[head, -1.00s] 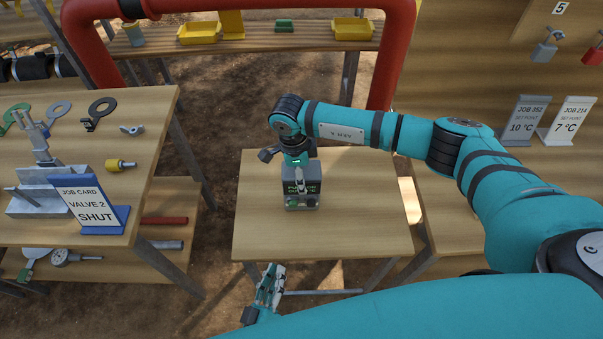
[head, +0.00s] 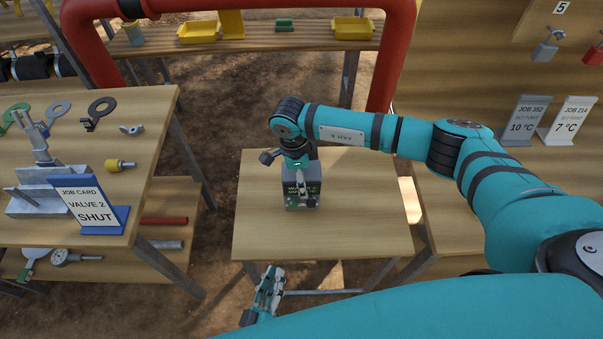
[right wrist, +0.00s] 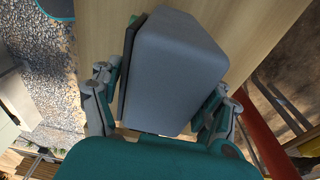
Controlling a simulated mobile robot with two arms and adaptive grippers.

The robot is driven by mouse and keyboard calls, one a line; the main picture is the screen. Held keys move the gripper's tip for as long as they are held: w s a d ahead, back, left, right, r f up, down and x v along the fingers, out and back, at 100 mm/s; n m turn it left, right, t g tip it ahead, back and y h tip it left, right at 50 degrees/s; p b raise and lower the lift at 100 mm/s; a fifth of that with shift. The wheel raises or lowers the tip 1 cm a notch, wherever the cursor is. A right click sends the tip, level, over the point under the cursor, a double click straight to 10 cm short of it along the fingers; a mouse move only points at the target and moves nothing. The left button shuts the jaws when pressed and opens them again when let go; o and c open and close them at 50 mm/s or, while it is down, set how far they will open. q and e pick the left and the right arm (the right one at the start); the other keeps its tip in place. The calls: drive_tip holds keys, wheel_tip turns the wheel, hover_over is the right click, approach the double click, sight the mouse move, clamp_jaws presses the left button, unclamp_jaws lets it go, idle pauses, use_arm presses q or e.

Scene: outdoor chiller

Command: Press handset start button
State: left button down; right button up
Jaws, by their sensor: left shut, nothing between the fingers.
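A small grey handset box (head: 315,181) stands on the middle table, its dark front with a lettered display facing me. My right gripper (head: 299,178) reaches down over it, one finger in front of the display and hiding part of it. In the right wrist view the grey box (right wrist: 175,75) fills the space between the spread fingers of that gripper (right wrist: 165,100); contact is not clear. Small buttons low on the front are too small to read. My left gripper (head: 270,286) is shut and empty, low in the head view before the table's front edge.
The middle table (head: 350,225) is otherwise bare. A blue-framed job card (head: 88,205) reading "VALVE 2 SHUT" stands on the left bench among tools. A red pipe (head: 390,60) arches behind. Set point cards (head: 567,120) stand at right.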

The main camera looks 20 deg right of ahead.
drive_tip(key=o, duration=0.4)
drive_tip(key=shift+w, duration=0.2)
drive_tip(key=shift+r, duration=0.15)
drive_tip(key=shift+r, duration=0.1)
